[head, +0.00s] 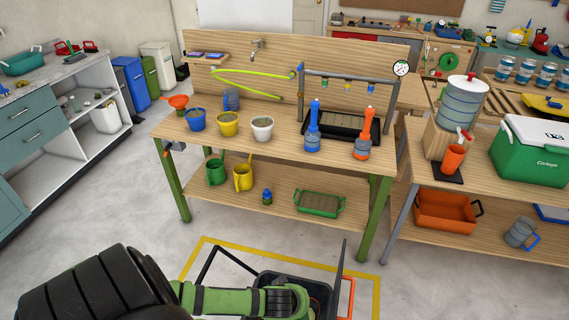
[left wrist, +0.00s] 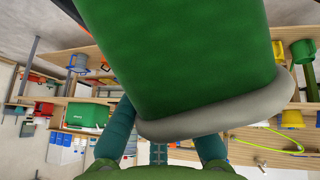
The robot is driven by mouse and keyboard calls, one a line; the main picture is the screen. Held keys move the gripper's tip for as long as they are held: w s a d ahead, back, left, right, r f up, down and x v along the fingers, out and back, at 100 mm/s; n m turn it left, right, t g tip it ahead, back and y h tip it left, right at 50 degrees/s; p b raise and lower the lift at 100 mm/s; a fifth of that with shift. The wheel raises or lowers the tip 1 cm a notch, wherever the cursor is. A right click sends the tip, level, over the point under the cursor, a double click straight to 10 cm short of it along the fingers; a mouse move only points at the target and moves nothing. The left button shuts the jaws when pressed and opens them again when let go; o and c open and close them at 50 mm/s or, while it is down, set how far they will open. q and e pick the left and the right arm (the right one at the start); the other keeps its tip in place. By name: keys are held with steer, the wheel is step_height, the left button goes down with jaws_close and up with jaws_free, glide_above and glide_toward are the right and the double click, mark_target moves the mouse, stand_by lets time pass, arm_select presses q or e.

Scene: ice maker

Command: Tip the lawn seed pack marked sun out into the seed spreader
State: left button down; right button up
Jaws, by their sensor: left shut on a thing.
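My left gripper (left wrist: 165,128) shows in the left wrist view, its teal fingers shut on a large green pack (left wrist: 175,60) with a thick pale grey end band. The pack fills the upper middle of that view, and no sun mark shows on the side I see. In the head view my green arm reaches in along the bottom edge; I cannot make out the pack there. A dark open-topped container (head: 318,288), which looks like the seed spreader, stands on the floor there, partly hidden by my arm. My right gripper is not in view.
A yellow floor outline (head: 235,247) surrounds the dark container. A second bench at right carries a green cooler (head: 530,155). The floor between is clear.

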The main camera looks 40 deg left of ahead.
arm_select(q)
steer(key=shift+s+d+f+t+y+b, duration=0.4)
steer(key=shift+d+f+y, duration=0.1)
steer(key=shift+d+f, duration=0.1)
steer(key=shift+s+d+f+m+t+y+b, duration=0.25)
steer(key=shift+d+f+m+t+y+b, duration=0.1)
steer(key=shift+d+y+b, duration=0.15)
steer(key=s+d+f+t+y+b, duration=0.1)
steer(key=b, duration=0.3)
steer(key=s+d+f+m+t+y+b, duration=0.1)
steer(key=d+b, duration=0.1)
steer(key=b, duration=0.2)
steer(key=s+d+f+t+y+b, duration=0.1)
steer(key=b, duration=0.3)
steer(key=shift+d+f+t+y+b, duration=0.2)
steer(key=shift+f+t+y+b, duration=0.05)
steer(key=shift+f+y+b, duration=0.15)
steer(key=shift+s+d+m+b, duration=0.15)
steer(key=shift+d+m+b, duration=0.1)
steer(key=shift+b, duration=0.45)
steer(key=shift+r+t, duration=0.1)
steer(key=shift+t, duration=0.2)
steer(key=shift+r, duration=0.1)
